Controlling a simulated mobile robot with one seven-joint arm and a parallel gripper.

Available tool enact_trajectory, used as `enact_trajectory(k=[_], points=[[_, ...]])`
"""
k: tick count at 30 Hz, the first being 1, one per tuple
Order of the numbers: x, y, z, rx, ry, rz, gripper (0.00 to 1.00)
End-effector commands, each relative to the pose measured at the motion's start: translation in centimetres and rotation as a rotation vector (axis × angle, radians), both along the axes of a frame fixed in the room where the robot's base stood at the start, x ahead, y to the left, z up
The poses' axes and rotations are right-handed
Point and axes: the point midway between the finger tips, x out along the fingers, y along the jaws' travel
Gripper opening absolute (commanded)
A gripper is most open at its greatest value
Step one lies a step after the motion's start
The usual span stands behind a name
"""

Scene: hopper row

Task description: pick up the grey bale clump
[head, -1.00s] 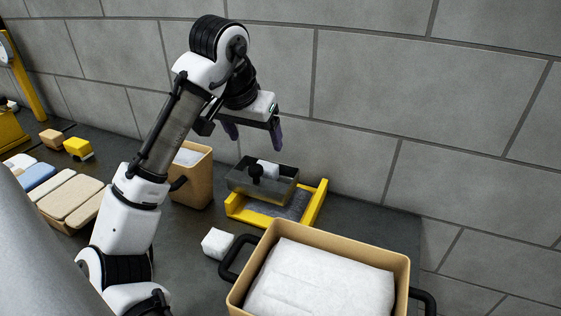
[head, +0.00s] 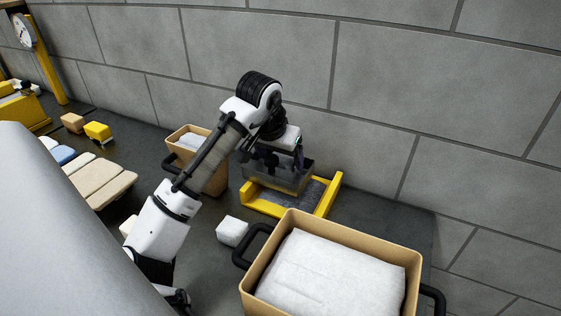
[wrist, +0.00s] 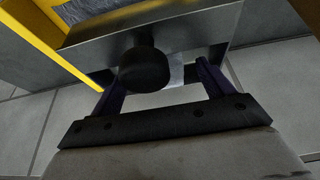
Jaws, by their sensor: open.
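A grey clump (head: 305,191), a flat rough slab, lies in the yellow three-sided tray (head: 328,198) near the wall. A smoky see-through cover (head: 292,178) with a black round knob covers part of it. In the wrist view, the grey clump (wrist: 92,8) shows only at the top edge, beyond the metallic-looking cover (wrist: 190,32). The black knob (wrist: 145,70) stands close in front of my gripper (wrist: 160,82), between its spread dark fingers. My gripper (head: 271,160) is open and low over the cover. Whether it touches the knob cannot be told. A small white piece (wrist: 175,72) shows behind the knob.
A tan bin (head: 350,222) with black handles holds a large white bale at the front right. A small white block (head: 232,231) lies to its left. Another tan bin (head: 190,132) stands behind my arm. The grey wall rises close behind the tray.

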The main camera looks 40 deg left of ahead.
Motion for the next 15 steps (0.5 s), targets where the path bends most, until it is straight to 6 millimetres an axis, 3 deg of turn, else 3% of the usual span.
enact_trajectory(k=[10, 15], points=[[0.41, 0.09, -1.07, 0.000, -0.001, 0.001, 0.80], [0.41, 0.07, -1.05, 0.000, -0.001, 0.001, 0.59]])
